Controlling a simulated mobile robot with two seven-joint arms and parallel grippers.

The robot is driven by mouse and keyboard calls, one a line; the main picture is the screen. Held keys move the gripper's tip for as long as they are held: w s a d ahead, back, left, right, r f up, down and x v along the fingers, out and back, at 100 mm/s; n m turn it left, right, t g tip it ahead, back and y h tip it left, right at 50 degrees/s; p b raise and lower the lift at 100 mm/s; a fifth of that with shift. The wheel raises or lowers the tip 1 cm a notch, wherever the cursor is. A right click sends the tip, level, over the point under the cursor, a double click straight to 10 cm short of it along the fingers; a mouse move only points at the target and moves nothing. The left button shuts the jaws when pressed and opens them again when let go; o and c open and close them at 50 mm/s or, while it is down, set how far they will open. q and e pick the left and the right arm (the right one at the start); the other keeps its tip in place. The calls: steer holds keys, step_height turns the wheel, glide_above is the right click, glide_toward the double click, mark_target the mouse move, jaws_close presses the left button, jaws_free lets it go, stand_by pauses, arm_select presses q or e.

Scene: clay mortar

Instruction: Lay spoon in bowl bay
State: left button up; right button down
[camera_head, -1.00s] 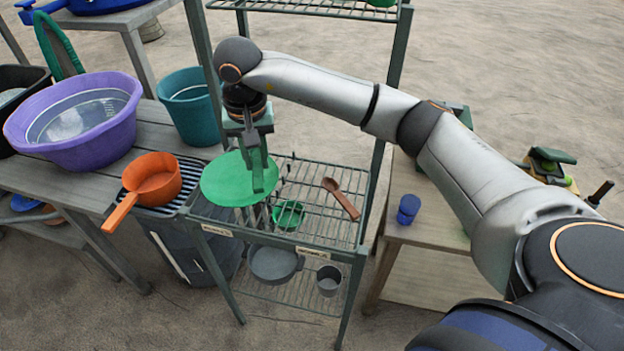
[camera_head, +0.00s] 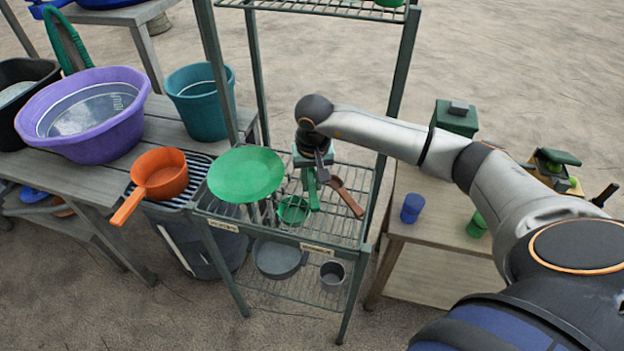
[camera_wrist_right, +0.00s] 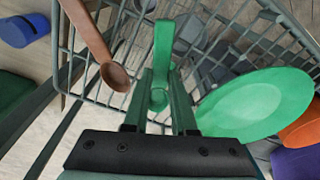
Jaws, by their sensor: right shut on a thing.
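My right gripper (camera_head: 311,205) is over the middle of the wire rack (camera_head: 283,235), left of a brown spoon. In the right wrist view its fingers (camera_wrist_right: 166,90) are closed around a green, spoon-like thing (camera_wrist_right: 163,45) with a long flat handle. The brown spoon (camera_head: 346,197) lies on the rack's right part; it also shows in the right wrist view (camera_wrist_right: 114,76). A green bowl (camera_head: 293,210) sits left of the gripper, partly behind wires. A green plate (camera_head: 245,174) is on the rack's left part. The bay labels are too small to read. My left gripper is out of view.
A grey pan (camera_head: 278,258) and grey cup (camera_head: 332,276) are on the lower shelf. An orange pan (camera_head: 160,174) and purple basin (camera_head: 83,115) stand left. A blue cup (camera_head: 411,208) is on the right table. Rack posts rise around the gripper.

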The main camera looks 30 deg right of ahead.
steer(key=shift+f, duration=0.1)
steer(key=c, duration=0.7)
jaws_free()
